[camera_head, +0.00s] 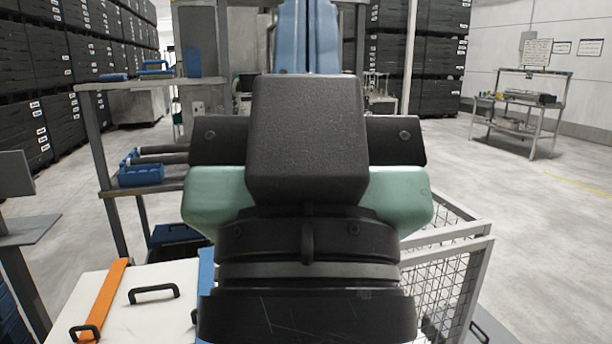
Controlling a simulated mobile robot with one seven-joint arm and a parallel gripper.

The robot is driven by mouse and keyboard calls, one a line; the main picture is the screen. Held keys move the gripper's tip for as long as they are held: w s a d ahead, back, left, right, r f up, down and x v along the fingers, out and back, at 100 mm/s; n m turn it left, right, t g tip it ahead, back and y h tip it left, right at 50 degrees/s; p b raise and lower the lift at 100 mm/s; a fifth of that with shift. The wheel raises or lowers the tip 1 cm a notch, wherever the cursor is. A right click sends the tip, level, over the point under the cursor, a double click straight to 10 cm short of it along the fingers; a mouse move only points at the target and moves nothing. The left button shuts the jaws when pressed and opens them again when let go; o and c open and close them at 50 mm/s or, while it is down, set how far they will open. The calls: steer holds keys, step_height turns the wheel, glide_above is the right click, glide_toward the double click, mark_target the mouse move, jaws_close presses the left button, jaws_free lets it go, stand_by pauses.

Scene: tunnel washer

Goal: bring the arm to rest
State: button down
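My own arm, black and pale green, fills the middle of the head view and stands close to the camera. It appears folded up in front of my body. My gripper's fingers do not show, so I cannot see whether it holds anything. The arm hides much of what lies straight ahead.
A grey rack (154,86) with blue items stands at left. A white lidded box (150,292) and an orange bar (103,298) are at lower left. A wire mesh cage (450,285) is close at right. A metal table (517,108) stands farther off; open floor (540,215) lies before it.

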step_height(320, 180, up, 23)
steer(key=p, duration=2.1)
